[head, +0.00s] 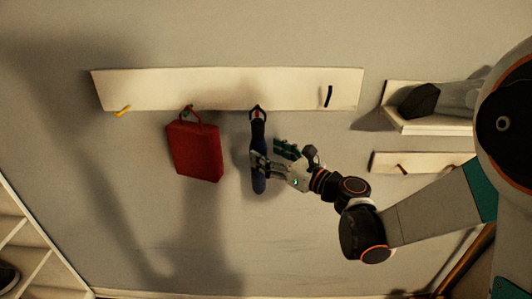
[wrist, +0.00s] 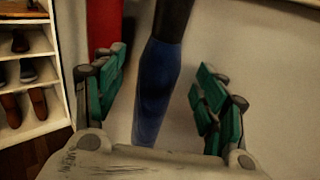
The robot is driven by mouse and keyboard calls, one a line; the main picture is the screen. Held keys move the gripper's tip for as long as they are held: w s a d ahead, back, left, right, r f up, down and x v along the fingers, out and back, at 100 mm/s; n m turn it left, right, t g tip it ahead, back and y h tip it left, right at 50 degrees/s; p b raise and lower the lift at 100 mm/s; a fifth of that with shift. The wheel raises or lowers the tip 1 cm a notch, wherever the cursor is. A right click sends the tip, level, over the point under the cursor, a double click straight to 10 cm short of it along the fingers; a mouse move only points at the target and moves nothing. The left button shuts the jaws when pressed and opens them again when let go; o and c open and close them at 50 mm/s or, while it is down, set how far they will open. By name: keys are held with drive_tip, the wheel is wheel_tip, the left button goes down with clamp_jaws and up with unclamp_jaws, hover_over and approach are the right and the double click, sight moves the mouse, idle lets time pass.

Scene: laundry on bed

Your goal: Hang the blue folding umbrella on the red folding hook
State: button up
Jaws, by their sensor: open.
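The blue folding umbrella (head: 259,181) hangs vertically from the long white rail, its dark handle and strap at the red folding hook (head: 257,109). The strap loop appears to be over the hook, though the contact is too small to see clearly. My gripper (head: 272,158) is beside the umbrella's right side at mid-height, with fingers around the body. In the wrist view the umbrella (wrist: 157,85) stands between the two spread green-padded fingers, with visible gaps on both sides. The gripper is open. The hook is outside the wrist view.
A red bag (head: 195,150) hangs on the rail (head: 210,91) close to the umbrella's left. A yellow hook (head: 123,111) and a dark blue hook (head: 328,96) are free. A shelf (head: 435,126) with dark items is at right; a shoe rack (wrist: 42,72) stands at left.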

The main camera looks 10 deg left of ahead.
drive_tip(key=s+d+n+h, duration=0.5)
drive_tip(key=s+d+n, duration=0.3)
drive_tip(key=d, duration=0.3)
drive_tip(key=s+d+f+n+g+h, duration=0.1)
drive_tip(key=s+d+n+h, duration=0.4)
drive_tip(key=s+d+n, duration=0.3)
drive_tip(key=s+d+n+h, duration=0.5)
drive_tip(key=s+d+n, duration=0.3)
drive_tip(key=d, duration=0.8)
drive_tip(key=shift+s+f+g+h, duration=0.3)
drive_tip(key=shift+s+f+h, duration=0.05)
drive_tip(key=shift+f+h, duration=0.05)
drive_tip(key=shift+c, duration=0.3)
